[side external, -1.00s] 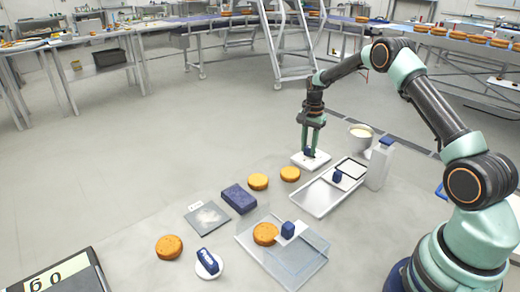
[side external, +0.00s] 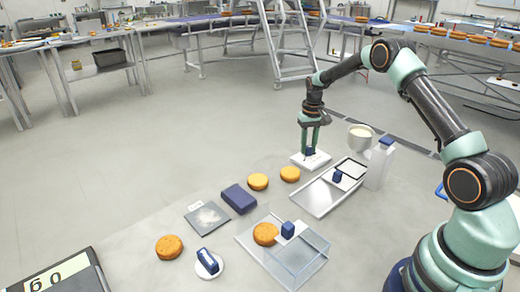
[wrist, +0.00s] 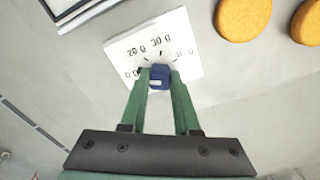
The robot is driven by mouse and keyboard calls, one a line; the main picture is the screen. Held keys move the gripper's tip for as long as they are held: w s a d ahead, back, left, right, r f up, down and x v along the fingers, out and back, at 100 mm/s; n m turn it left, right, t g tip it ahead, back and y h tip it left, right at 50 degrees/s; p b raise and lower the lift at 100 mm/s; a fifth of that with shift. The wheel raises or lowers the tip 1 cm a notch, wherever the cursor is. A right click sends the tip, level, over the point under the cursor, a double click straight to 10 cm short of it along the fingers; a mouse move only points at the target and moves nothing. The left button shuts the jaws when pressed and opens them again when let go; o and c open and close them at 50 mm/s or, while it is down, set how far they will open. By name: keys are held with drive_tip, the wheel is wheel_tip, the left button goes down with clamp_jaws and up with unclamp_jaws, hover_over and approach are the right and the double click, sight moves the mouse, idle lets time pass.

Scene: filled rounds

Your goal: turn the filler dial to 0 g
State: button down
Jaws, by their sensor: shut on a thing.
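The filler dial is a dark blue knob (wrist: 160,77) on a white plate (wrist: 115,47) printed with gram marks. In the wrist view, 0 g is at the left end of the scale, with 20 g and 30 g above the knob; the mark at the right is partly unclear. My gripper (wrist: 160,73) is shut on the knob, one green finger on each side. I cannot tell which mark the knob points to. In the side view my gripper (side external: 311,150) reaches down onto the knob, and the plate (side external: 299,160) lies flat on the table.
Right of the dial are a metal tray (side external: 310,201), a cream-filled bowl (side external: 360,140) and a white dispenser (side external: 374,171). Orange-brown rounds (side external: 258,181), a dark blue block (side external: 239,198) and a clear-lidded tray (side external: 291,272) lie nearer. A display (side external: 58,274) stands at lower left.

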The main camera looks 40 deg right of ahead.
sight(308, 147)
drive_tip(key=shift+r+n, duration=0.1)
drive_tip(key=shift+n, duration=1.1)
drive_tip(key=c, duration=0.6)
unclamp_jaws()
drive_tip(key=shift+c, duration=0.2)
wheel_tip(308, 147, up, 12)
